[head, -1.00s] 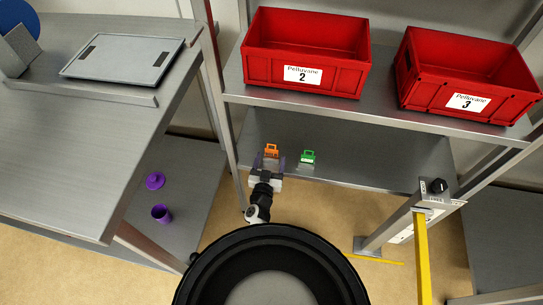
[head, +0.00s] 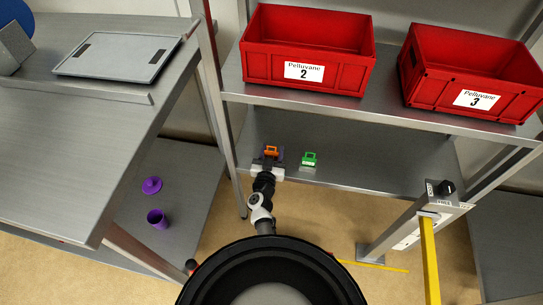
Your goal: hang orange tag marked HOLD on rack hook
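The orange tag (head: 271,150) stands on the lower shelf of the rack, toward its left side. Its lettering is too small to read, so I cannot make out HOLD. My gripper (head: 270,156) reaches in over the shelf from the front. Its dark fingers look spread to the left and right of the orange tag, which shows between them. The tag's lower part is hidden by the gripper, and I cannot tell whether the fingers touch it. I cannot make out a rack hook.
A green tag (head: 309,159) stands just right of the orange one. Red bins labelled 2 (head: 307,52) and 3 (head: 470,75) fill much of the upper shelf. A rack post (head: 217,110) rises left of my gripper. The lower shelf is bare to the right (head: 385,165).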

